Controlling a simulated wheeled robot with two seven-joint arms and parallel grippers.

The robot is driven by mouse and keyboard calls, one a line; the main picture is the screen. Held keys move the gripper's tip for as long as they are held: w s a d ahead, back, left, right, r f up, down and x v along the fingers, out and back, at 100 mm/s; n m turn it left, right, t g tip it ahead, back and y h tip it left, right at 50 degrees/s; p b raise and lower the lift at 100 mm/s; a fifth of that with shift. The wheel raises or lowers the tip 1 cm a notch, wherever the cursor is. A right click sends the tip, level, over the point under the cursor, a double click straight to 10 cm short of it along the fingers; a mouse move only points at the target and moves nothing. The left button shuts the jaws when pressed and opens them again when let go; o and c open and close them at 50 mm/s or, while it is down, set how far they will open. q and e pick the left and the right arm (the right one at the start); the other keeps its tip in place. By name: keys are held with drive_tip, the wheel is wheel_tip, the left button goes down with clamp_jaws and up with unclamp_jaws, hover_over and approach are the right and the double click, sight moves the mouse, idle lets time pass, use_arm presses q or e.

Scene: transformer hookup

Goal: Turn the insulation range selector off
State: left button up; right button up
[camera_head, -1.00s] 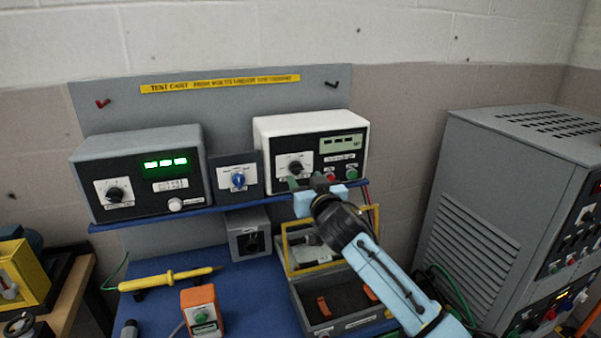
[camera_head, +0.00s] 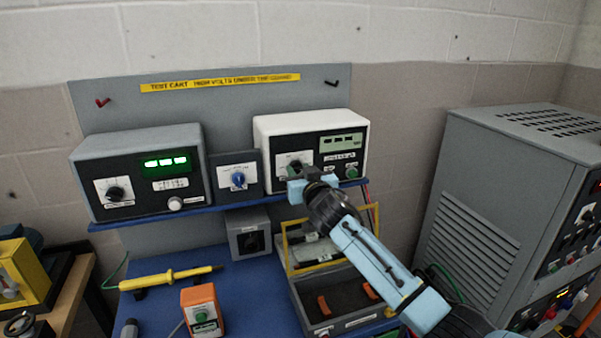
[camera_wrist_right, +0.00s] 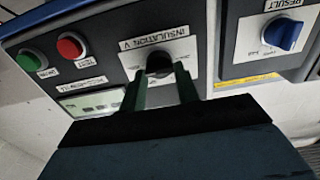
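The insulation range selector is a black round knob on a white plate (camera_head: 283,160) labelled "INSULATION V", on the white-topped tester (camera_head: 262,140). In the head view my right gripper (camera_head: 296,172) is in front of the knob and mostly hides it. In the right wrist view, where the panel appears upside down, the knob (camera_wrist_right: 159,64) lies between the tips of my right gripper's two green fingers (camera_wrist_right: 160,72). The fingers are apart, one on each side of it; I cannot tell whether they touch it. The knob's pointer setting is not readable. My left gripper is not in view.
Red (camera_wrist_right: 70,46) and green (camera_wrist_right: 29,60) buttons sit beside the selector. A blue result knob (camera_head: 238,180) is on the neighbouring box. A grey meter (camera_head: 140,145) with a lit green display stands left. An open yellow-framed box (camera_head: 290,262) lies below my right arm.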

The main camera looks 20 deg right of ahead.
drive_tip(key=c, duration=0.4)
